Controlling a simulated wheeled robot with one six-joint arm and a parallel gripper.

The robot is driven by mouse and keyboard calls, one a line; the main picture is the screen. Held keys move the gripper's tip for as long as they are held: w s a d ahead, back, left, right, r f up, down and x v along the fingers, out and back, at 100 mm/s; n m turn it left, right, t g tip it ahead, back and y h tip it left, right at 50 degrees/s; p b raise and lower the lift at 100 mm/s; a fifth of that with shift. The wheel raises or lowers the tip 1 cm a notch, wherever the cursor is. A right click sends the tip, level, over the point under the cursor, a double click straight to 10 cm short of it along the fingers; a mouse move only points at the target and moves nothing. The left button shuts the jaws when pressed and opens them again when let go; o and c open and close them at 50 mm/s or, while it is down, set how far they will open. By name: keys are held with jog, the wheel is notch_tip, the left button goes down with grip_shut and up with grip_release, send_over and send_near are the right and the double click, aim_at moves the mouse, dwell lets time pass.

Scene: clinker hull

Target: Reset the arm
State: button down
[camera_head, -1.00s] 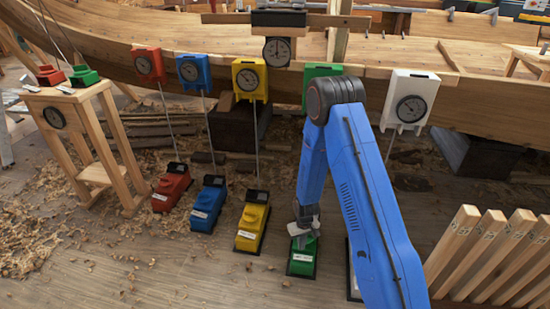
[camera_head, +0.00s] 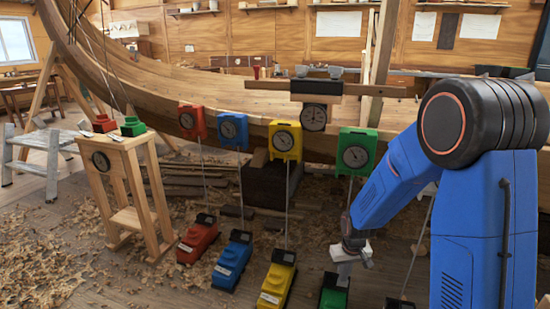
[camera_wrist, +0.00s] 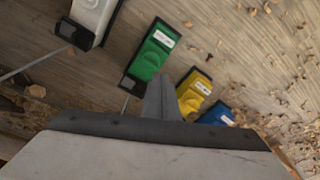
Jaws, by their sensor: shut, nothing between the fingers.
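My gripper (camera_head: 344,268) hangs at the end of my blue arm at the right of the head view, just above the green floor unit (camera_head: 334,291). In the wrist view its fingers (camera_wrist: 161,98) are together with nothing between them. The green floor unit (camera_wrist: 152,54) lies beyond the fingertips there, apart from them as far as I can tell. My arm is bent, with its elbow high and its forearm slanting down to the left. It hides the area behind it at the right.
Yellow (camera_head: 276,284), blue (camera_head: 232,262) and red (camera_head: 198,240) floor units stand in a row to the left, with rods up to dial boxes on the hull (camera_head: 250,98). A wooden stand (camera_head: 125,185) is further left. A white unit (camera_wrist: 92,18) shows in the wrist view. Shavings litter the floor.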

jog(key=s+d+r+t, duration=0.1)
jog(key=s+r, duration=0.6)
jog(key=r, duration=0.3)
jog(key=s+d+r+t, duration=0.1)
jog(key=s+d+r, duration=0.1)
jog(key=s+r, duration=1.05)
jog(key=s, duration=0.4)
jog(key=s+d+r+m+t, duration=0.1)
jog(key=s+r, duration=0.3)
jog(key=s, duration=0.4)
jog(key=shift+d+r+m, duration=0.25)
jog(key=shift+r+m, duration=0.05)
